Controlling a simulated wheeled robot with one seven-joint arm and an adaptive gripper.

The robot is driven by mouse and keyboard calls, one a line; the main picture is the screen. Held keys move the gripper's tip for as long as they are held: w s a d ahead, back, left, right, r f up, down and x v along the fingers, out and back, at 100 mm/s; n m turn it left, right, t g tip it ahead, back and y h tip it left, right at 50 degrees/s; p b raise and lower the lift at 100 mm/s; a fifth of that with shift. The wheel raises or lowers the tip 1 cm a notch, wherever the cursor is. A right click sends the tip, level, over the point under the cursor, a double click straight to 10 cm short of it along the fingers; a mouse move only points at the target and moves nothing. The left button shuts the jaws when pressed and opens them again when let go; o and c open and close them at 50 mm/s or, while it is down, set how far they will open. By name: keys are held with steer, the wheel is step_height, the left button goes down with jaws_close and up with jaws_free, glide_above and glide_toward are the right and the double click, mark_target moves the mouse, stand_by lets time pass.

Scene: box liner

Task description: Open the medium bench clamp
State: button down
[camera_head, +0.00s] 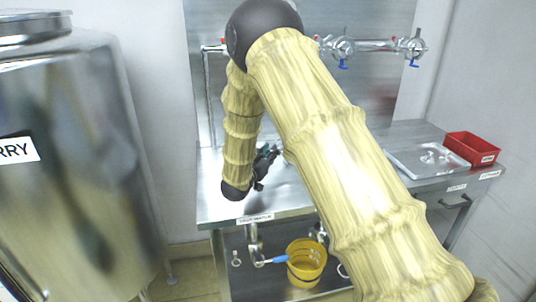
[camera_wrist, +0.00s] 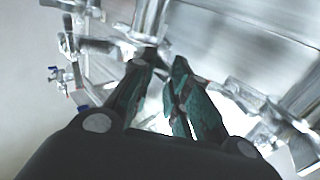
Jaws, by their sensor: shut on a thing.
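My gripper (camera_head: 265,167) is low over the steel bench top (camera_head: 287,197), left of its middle, in the head view. In the wrist view its dark green fingers (camera_wrist: 163,68) close towards each other at the tips, shut on a small shiny metal part (camera_wrist: 148,52), which looks like part of the bench clamp. The fingers hide much of it. I cannot tell from these views which size the clamp is or how far its jaws stand open. In the head view my arm and gripper hide the clamp.
A metal tray (camera_head: 428,158) and a red bin (camera_head: 471,148) stand on the bench's right. Pipes with blue-handled valves (camera_head: 343,48) run along the back wall. A yellow bucket (camera_head: 306,262) is below. A large steel tank (camera_head: 75,170) fills the left.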

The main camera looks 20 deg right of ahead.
steer(key=shift+w+d+r, duration=0.2)
steer(key=shift+w+r, duration=0.15)
steer(key=shift+r, duration=0.3)
steer(key=c, duration=1.8)
jaws_free()
steer(key=shift+o, duration=0.9)
steer(key=shift+d+f, duration=0.1)
steer(key=shift+d, duration=0.05)
steer(key=shift+a, duration=0.25)
steer(key=shift+f, duration=0.1)
steer(key=v, duration=0.8)
steer(key=shift+f, duration=0.35)
steer(key=shift+s, duration=0.1)
